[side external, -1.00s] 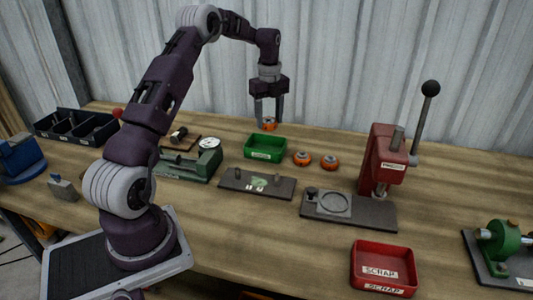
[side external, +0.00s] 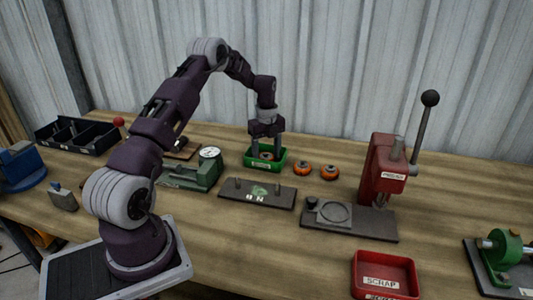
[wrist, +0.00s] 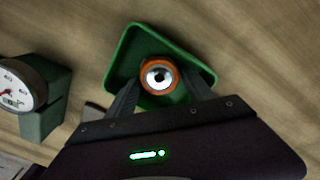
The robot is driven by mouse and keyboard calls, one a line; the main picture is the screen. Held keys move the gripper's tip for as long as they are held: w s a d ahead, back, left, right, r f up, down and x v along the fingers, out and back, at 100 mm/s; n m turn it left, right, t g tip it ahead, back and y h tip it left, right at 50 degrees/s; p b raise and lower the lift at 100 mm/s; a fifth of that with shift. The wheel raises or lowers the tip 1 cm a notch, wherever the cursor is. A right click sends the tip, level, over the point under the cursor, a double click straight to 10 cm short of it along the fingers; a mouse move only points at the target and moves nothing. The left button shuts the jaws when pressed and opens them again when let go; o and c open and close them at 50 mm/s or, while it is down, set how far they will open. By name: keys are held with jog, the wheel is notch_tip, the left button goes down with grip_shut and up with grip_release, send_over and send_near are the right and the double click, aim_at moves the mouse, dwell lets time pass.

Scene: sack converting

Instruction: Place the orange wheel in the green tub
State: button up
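The green tub (side external: 265,167) stands on the bench below my gripper (side external: 267,153). An orange wheel (side external: 267,156) with a pale metal hub lies inside the tub. In the wrist view the wheel (wrist: 160,75) is near the middle of the tub (wrist: 206,68). My gripper (wrist: 160,90) reaches down into the tub, one finger on each side of the wheel. The fingers look spread, with a gap to the wheel on both sides, so the gripper is open. The tub's front wall hides the wheel's lower part in the side view.
A dark plate (side external: 257,194) lies in front. A dial gauge (side external: 208,155) stands left, a red press (side external: 385,175) right, a red scrap tray (side external: 385,284) front right.

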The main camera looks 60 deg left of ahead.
aim_at(268, 158)
jog(key=shift+r, duration=0.1)
notch_tip(268, 158, up, 13)
jog(key=s+d+r+n+t, duration=0.1)
jog(key=s+d+r+n, duration=0.2)
jog(key=d+r, duration=0.3)
jog(key=s+d+r+n+t+y, duration=0.1)
jog(key=s+d+r+n, duration=0.25)
jog(key=d, duration=0.45)
jog(key=s+d+r+n+t, duration=0.1)
jog(key=s+d+r+n, duration=0.15)
jog(key=d+r, duration=0.4)
jog(key=s+d+f+n+t, duration=0.1)
jog(key=s+d+n, duration=0.3)
jog(key=s, duration=0.5)
jog(key=s+d+f+n+t+h, duration=0.1)
jog(key=s+d+f+n, duration=0.1)
jog(key=s+d+n, duration=0.3)
jog(key=s+d, duration=0.3)
jog(key=s, duration=0.2)
jog(key=shift+s+f+n+t, duration=0.2)
jog(key=shift+f+n+t, duration=0.1)
